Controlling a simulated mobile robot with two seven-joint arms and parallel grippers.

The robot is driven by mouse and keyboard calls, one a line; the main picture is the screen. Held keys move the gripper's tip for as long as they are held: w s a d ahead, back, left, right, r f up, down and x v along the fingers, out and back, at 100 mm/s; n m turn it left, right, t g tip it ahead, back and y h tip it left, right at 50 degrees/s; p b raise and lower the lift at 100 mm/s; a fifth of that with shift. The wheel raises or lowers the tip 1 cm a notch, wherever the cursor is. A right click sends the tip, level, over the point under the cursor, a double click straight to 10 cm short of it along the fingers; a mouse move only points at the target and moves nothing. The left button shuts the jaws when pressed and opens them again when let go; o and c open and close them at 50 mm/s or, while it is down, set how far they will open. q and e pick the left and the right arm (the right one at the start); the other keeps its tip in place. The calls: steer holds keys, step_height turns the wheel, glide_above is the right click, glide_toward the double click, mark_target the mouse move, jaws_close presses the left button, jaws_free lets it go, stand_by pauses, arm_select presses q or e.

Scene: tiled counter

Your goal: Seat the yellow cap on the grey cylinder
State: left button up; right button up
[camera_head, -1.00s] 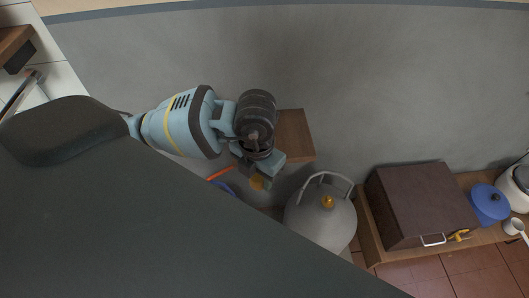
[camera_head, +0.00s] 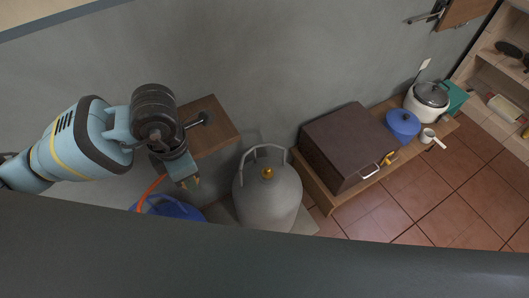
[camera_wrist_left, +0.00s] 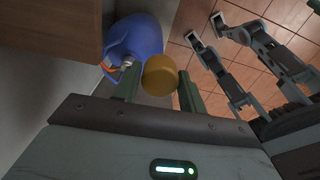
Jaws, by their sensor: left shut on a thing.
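The grey cylinder (camera_head: 268,205) stands upright on the floor, with a brass-coloured valve (camera_head: 267,174) on top and a handle frame behind it. My left gripper (camera_head: 188,184) is to the left of the cylinder, apart from it. In the left wrist view, the yellow cap (camera_wrist_left: 159,77) is held between the left gripper's two fingers. Only a small part of the cap shows in the head view. My right gripper (camera_wrist_left: 204,32) shows at the upper right of the wrist view, its fingers apart and nothing between them. It is not seen in the head view.
A blue rounded vessel (camera_head: 178,209) with an orange hose (camera_head: 148,190) stands left of the cylinder. A wooden box (camera_head: 215,118) is on the wall behind. A brown cabinet (camera_head: 345,140), a blue pot (camera_head: 403,125) and a rice cooker (camera_head: 427,100) are at the right.

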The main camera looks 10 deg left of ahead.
arm_select(q)
steer(key=m, duration=0.4)
steer(key=r+m, duration=0.1)
steer(key=m, duration=0.1)
steer(key=shift+w+r, duration=0.1)
steer(key=shift+w, duration=0.2)
steer(key=m, duration=0.3)
steer(key=shift+w+a+r+m, duration=0.15)
steer(key=shift+r+m, duration=0.15)
steer(key=shift+r, duration=0.1)
steer(key=m, duration=0.3)
steer(key=shift+w+r+m, duration=0.15)
steer(key=shift+r+m, duration=0.2)
steer(key=shift+m, duration=0.05)
steer(key=m, duration=0.2)
steer(key=r+m, duration=0.1)
steer(key=m, duration=0.2)
steer(key=shift+w+a+r+m, duration=0.1)
steer(key=shift+w+m, duration=0.1)
steer(key=shift+m, duration=0.1)
steer(key=m, duration=0.3)
steer(key=r+m, duration=0.1)
steer(key=m, duration=0.2)
steer(key=shift+w+a+r+m, duration=0.1)
steer(key=shift+w+r+m, duration=0.1)
steer(key=shift+m, duration=0.2)
